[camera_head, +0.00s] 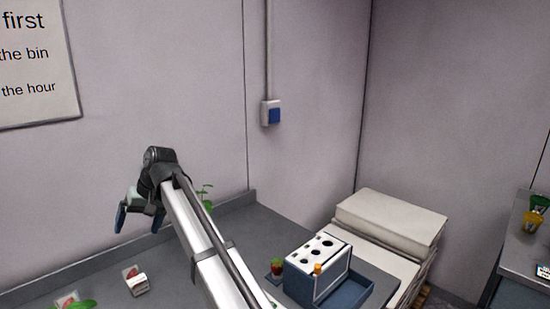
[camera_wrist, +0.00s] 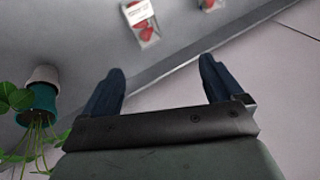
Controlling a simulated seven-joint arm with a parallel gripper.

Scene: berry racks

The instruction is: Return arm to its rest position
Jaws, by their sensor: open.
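My gripper (camera_head: 139,216) is in the head view at the end of my raised arm, above the left part of the grey worktop (camera_head: 240,229). Its two dark blue fingers hang apart with nothing between them. In the wrist view my gripper (camera_wrist: 163,82) also shows both fingers spread and empty. Beyond the fingertips in that view lies a small white box with red berry pictures (camera_wrist: 142,22). My arm crosses the head view and hides part of the worktop.
A blue and white rack with holes (camera_head: 318,262) stands on the worktop, with a red berry (camera_head: 277,265) beside it. White stacked sheets (camera_head: 390,222) are to its right. A small berry box (camera_head: 137,283) lies at the left. A potted plant (camera_wrist: 40,103) is near my gripper. Walls stand behind.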

